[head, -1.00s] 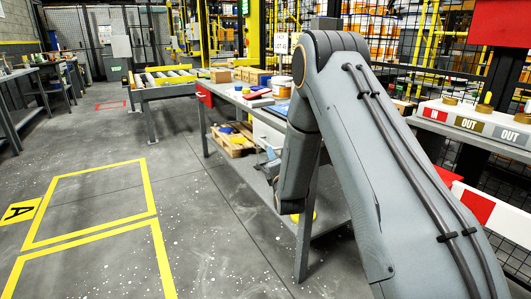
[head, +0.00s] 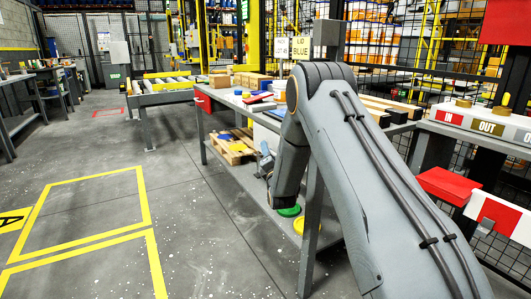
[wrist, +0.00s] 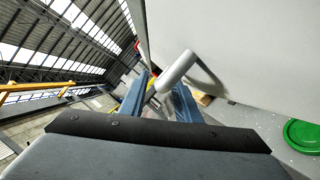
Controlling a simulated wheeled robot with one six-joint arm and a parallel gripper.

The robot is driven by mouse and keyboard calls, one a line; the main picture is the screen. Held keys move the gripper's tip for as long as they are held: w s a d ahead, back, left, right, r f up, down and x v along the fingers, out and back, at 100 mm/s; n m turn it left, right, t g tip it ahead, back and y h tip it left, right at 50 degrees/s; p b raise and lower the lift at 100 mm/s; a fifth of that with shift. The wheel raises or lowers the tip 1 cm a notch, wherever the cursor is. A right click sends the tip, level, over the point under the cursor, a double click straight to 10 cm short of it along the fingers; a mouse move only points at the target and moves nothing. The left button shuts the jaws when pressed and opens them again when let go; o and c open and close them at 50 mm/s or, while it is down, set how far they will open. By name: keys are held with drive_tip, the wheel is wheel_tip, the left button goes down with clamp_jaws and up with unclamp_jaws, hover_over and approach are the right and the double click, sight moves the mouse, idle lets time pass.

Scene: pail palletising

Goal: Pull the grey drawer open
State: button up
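The grey drawer's pale front (wrist: 245,50) fills the upper right of the wrist view. Its light bar handle (wrist: 178,68) stands out from it. My gripper (wrist: 163,88) has its two blue fingers apart, one on each side of the handle, with the handle's near end between them. I see no clear sign of the fingers pressing on it. In the head view my gripper (head: 266,160) is low, beside a sliver of pale panel (head: 268,121) under the workbench top. My arm hides most of that panel.
The grey workbench (head: 232,104) has a red drawer (head: 203,102) at its far end. A wooden pallet (head: 232,150) and a green lid (head: 289,211) lie on its lower shelf. The floor at left, with yellow markings (head: 95,177), is clear.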

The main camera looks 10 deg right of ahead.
drive_tip(key=shift+w+a+r, duration=0.1)
drive_tip(key=shift+w, duration=0.25)
clamp_jaws()
drive_tip(key=shift+a, duration=0.15)
